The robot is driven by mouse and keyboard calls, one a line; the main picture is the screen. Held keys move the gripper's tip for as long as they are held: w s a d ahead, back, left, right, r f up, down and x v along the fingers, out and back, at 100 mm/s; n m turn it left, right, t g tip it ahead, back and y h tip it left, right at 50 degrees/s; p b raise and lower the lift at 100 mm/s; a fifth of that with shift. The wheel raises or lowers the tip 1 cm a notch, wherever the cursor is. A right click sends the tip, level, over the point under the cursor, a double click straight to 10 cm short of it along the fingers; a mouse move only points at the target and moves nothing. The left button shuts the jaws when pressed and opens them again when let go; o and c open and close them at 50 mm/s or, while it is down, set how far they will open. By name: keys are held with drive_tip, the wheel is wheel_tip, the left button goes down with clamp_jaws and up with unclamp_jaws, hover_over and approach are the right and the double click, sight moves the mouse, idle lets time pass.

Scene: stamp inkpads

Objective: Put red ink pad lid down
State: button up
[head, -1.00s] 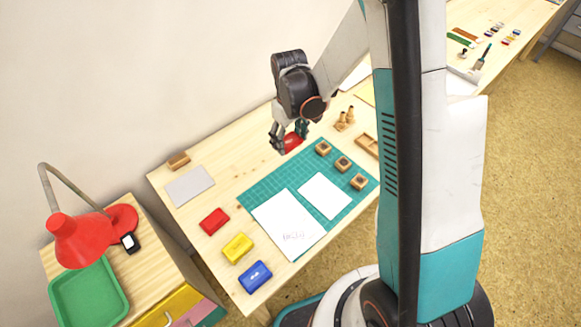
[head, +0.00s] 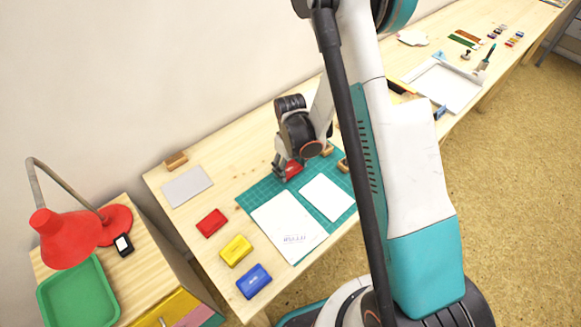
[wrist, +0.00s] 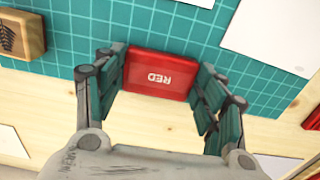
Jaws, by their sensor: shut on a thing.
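My gripper (head: 285,172) is shut on the red ink pad lid (wrist: 160,76), whose top reads "RED" in white, upside down in the wrist view. The fingers grip it from its left and right sides. The lid also shows in the head view (head: 294,170), over the back edge of the green cutting mat (head: 258,190). I cannot tell whether it touches the mat. The red ink pad (head: 212,222) sits on the bare wood to the left of the mat.
Yellow (head: 236,250) and blue (head: 254,281) pads sit in front of the red one. White sheets (head: 326,197) lie on the mat. A wooden stamp (wrist: 18,34) is left of the lid in the wrist view. A grey plate (head: 187,186) lies at the back left.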

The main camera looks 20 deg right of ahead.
drive_tip(key=o, duration=0.8)
wheel_tip(320, 180, up, 12)
drive_tip(key=p, duration=0.4)
wheel_tip(320, 180, up, 18)
drive_tip(key=m+t, duration=0.2)
drive_tip(key=t, duration=0.1)
hover_over(290, 169)
drive_tip(key=s, duration=0.7)
drive_tip(key=s+r+m+t, duration=0.2)
drive_tip(key=s+r+t, duration=0.2)
drive_tip(key=s+r, duration=0.3)
drive_tip(key=shift+s+m, duration=0.3)
drive_tip(key=shift+s, duration=2.3)
